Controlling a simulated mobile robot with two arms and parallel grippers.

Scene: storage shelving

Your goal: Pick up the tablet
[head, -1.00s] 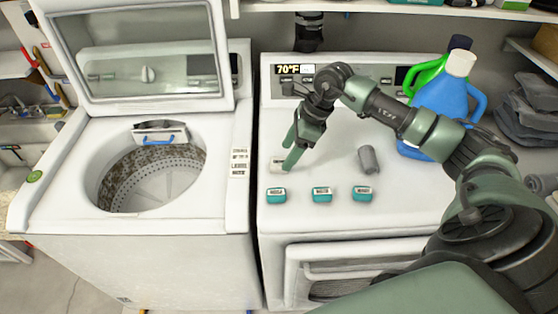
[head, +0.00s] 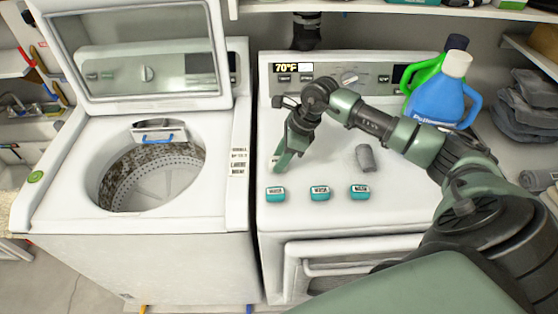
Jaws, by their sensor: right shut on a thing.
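My right gripper (head: 281,163) points down at the left part of the dryer's white top. It is shut on a small pale thing at its fingertips, which I take to be the tablet; it is mostly hidden and blends with the white surface. I cannot tell whether it touches the top. Three teal boxes with white labels stand in a row in front of the gripper: a left one (head: 275,194), a middle one (head: 320,193) and a right one (head: 360,193). My left gripper is not in view.
A grey cylinder (head: 366,158) lies right of the gripper. A blue jug (head: 437,103) and a green jug (head: 418,76) stand at the back right. The open washer (head: 60,190) is on the left, its lid raised.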

